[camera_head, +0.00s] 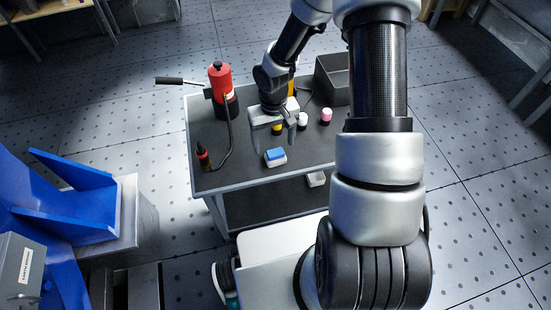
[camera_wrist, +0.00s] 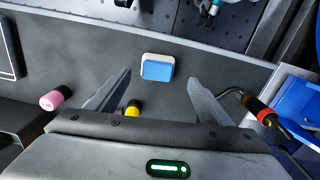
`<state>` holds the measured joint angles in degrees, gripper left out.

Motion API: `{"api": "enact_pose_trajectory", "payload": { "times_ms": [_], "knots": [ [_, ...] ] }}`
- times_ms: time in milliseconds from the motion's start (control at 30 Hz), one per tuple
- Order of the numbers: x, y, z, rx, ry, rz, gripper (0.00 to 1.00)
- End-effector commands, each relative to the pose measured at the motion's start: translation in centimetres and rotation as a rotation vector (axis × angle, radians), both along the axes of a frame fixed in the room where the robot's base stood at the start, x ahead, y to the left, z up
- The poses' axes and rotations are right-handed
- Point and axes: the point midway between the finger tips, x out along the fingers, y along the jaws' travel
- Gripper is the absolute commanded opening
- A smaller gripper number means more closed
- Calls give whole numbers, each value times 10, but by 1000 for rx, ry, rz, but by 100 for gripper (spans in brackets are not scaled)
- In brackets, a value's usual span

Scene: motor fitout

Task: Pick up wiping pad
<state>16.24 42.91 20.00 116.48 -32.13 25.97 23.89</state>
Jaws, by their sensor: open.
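The wiping pad (camera_head: 275,157) is a small block with a blue top and a white base. It lies flat on the dark top of the cart (camera_head: 240,177), near its front edge. It also shows in the wrist view (camera_wrist: 157,68), beyond and roughly between my fingertips. My gripper (camera_head: 273,146) is open and empty, above the cart just behind the pad in the head view. In the wrist view its two fingers (camera_wrist: 160,80) are spread wide and apart from the pad. A small gap seems to lie between fingers and pad; the exact height cannot be told.
A red pump bottle (camera_head: 220,82) stands back left, with a hose ending in a red-and-black nozzle (camera_head: 203,155). A dark bin (camera_head: 331,78) is at back right. Cart top around the pad is clear.

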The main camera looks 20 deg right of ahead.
Motion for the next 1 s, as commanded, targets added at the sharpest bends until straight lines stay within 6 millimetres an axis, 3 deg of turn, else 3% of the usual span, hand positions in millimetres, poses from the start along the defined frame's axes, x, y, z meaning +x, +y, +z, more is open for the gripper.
{"api": "enact_pose_trajectory", "payload": {
  "times_ms": [167,500,767,833,1000],
  "knots": [
    [0,0,-12,1,0,1,73],
    [0,-5,-57,1,0,1,73],
    [0,-5,-59,0,-1,0,73],
    [0,-5,-59,0,-1,0,67],
    [0,-5,-59,1,-1,1,38]
  ]
}}
